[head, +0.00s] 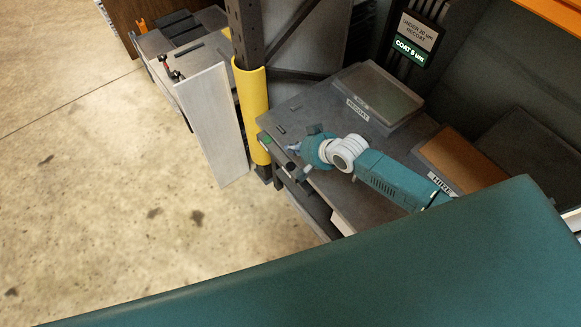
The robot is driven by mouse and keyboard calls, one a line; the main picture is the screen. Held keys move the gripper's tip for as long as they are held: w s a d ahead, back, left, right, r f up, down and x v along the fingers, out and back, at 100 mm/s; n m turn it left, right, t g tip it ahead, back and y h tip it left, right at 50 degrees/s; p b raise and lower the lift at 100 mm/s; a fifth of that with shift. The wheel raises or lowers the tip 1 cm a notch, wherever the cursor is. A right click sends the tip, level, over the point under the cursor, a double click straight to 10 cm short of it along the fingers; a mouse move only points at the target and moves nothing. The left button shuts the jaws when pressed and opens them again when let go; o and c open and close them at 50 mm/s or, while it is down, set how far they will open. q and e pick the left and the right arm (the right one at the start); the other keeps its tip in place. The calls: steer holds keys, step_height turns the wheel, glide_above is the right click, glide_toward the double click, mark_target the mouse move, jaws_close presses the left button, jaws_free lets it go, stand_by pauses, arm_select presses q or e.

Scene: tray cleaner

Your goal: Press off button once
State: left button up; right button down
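A grey workbench (345,190) has a small control strip on its near-left edge. A small green button (265,139) sits on that strip at the bench corner. No readable label marks an off button, and part of the strip lies beside or behind my gripper. My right arm reaches in from the right over the bench. My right gripper (299,160) is at the bench's left edge, right of and a little below the green button and apart from it. Its fingers are small and partly hidden, so their opening is unclear. My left gripper is not in view.
A grey tray labelled RECOAT (382,95) and a brown-topped tray (460,160) stand on the bench. A yellow-guarded post (251,112) and a pale panel (212,125) stand left of it. A sign (410,50) glows behind. Open concrete floor (110,200) lies left.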

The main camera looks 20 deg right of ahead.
steer(key=b, duration=0.4)
glide_above(293, 166)
step_height(293, 166, down, 5)
steer(key=shift+a+r, duration=0.1)
steer(key=shift+r, duration=0.05)
steer(key=shift+f+b, duration=0.55)
steer(key=shift+f, duration=0.5)
steer(key=shift+f, duration=0.1)
steer(key=shift+f, duration=0.3)
steer(key=shift+f+b, duration=0.4)
steer(key=shift+f, duration=0.15)
stand_by(0.6)
steer(key=shift+r, duration=0.15)
steer(key=shift+r+p, duration=0.8)
steer(key=shift+p, duration=0.25)
